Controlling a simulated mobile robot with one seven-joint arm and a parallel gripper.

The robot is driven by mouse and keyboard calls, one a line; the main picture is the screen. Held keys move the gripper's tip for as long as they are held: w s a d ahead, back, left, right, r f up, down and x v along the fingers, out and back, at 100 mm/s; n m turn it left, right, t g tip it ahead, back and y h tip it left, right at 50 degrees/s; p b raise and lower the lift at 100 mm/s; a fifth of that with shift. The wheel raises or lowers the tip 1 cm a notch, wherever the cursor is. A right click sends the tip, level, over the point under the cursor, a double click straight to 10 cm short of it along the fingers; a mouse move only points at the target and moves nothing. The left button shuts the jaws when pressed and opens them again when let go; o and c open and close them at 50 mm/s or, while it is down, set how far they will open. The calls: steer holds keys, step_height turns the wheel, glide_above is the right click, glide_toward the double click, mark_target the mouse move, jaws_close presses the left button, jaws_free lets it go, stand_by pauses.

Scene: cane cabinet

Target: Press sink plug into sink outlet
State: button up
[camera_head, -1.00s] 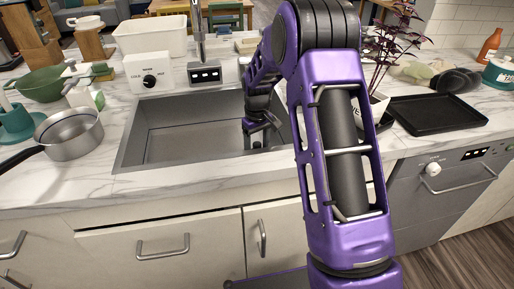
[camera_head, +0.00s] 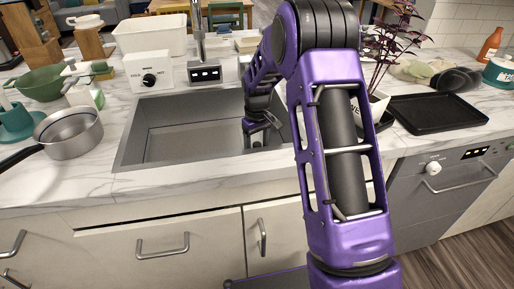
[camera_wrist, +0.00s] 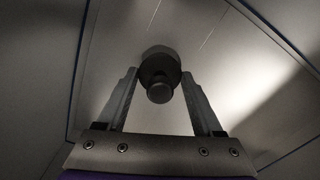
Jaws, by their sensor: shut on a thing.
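The sink plug (camera_wrist: 160,64) shows in the wrist view as a dark round disc with a smaller round knob facing the camera. My gripper (camera_wrist: 160,76) is shut on the plug, one finger on each side. In the head view my gripper (camera_head: 257,145) points down inside the right part of the grey sink (camera_head: 180,136). The plug is too small and covered to make out there. The sink outlet is not visible in either view, so I cannot tell how the plug sits relative to it.
The sink walls surround my gripper closely on the right. A faucet (camera_head: 198,35) stands behind the sink. A saucepan (camera_head: 70,133) is at the left, and a black tray (camera_head: 436,114) and potted plant (camera_head: 370,105) are at the right. The left part of the basin is empty.

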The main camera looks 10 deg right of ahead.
mark_target(257, 144)
steer(key=shift+f+b, duration=0.6)
steer(key=shift+f, duration=0.55)
steer(key=o, duration=1.4)
steer(key=shift+r, duration=0.15)
step_height(257, 144, up, 17)
steer(key=p, duration=0.2)
steer(key=shift+p, duration=0.3)
steer(key=shift+r, duration=0.1)
